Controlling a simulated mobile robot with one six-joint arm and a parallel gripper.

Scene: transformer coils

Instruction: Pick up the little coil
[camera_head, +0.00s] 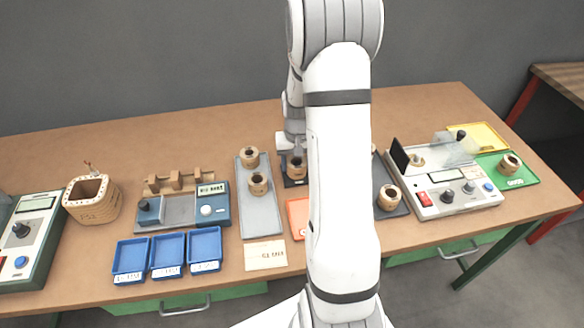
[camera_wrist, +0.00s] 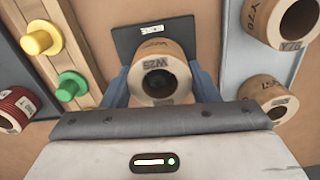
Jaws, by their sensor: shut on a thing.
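A small tan coil (camera_wrist: 161,72) with a dark centre hole and the marking "W2S" sits between my gripper's fingers in the wrist view. My gripper (camera_wrist: 160,88) is shut on this coil, with a blue-grey finger on each side of it. A dark pad (camera_wrist: 128,46) with a white label lies just beyond the coil. In the head view the coil (camera_head: 296,168) shows beside my arm, over or on the dark pad (camera_head: 290,183); I cannot tell whether it touches the pad.
A grey tray (camera_head: 261,213) with two coils stands left of my arm. Another coil (camera_head: 389,197) and a tester (camera_head: 445,190) stand to the right. Blue bins (camera_head: 130,276) sit front left. Yellow (camera_wrist: 39,38) and green (camera_wrist: 71,86) pegs are near the gripper.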

